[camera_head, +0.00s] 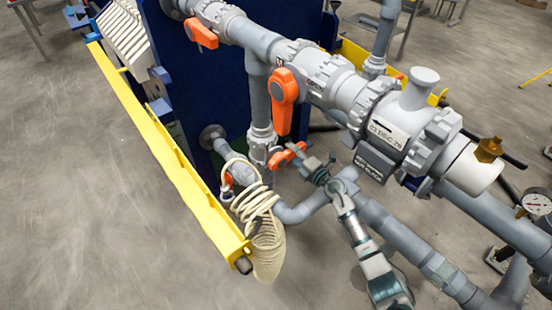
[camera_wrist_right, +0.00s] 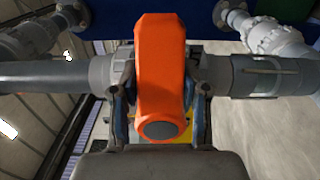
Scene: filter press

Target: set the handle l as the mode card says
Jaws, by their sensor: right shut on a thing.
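My right gripper (camera_head: 302,160) reaches in from the lower right and is shut on a small orange handle (camera_head: 280,157) on the lower pipe. In the right wrist view the orange handle (camera_wrist_right: 160,75) stands upright between the two fingers (camera_wrist_right: 160,105), its round end nearest me. A larger orange handle (camera_head: 284,90) hangs along the grey valve above, and another orange handle (camera_head: 201,33) is at the upper left. I cannot tell which handle is l. No mode card can be clearly made out. My left gripper is not in view.
A coiled cream hose (camera_head: 262,225) hangs left of my gripper, beside a yellow rail (camera_head: 170,150). A grey pipe body with a label (camera_head: 388,132) lies above my arm. The floor at left is open.

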